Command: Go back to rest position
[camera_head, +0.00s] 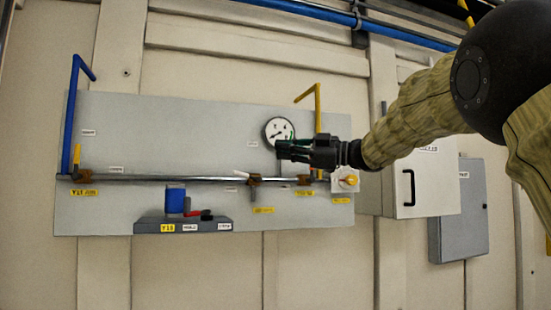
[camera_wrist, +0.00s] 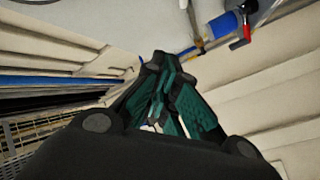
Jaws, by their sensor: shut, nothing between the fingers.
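My gripper (camera_head: 284,150) is in front of the right half of the grey wall panel (camera_head: 160,125) in the head view, just below the round gauge (camera_head: 278,131). My arm reaches in from the right. The wrist view shows the dark gripper with green finger pads (camera_wrist: 160,88) drawn together, and nothing is held. I cannot tell how far the fingertips are from the panel. The gripper hides part of the panel below the gauge.
Grey boxes (camera_head: 463,215) hang at right.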

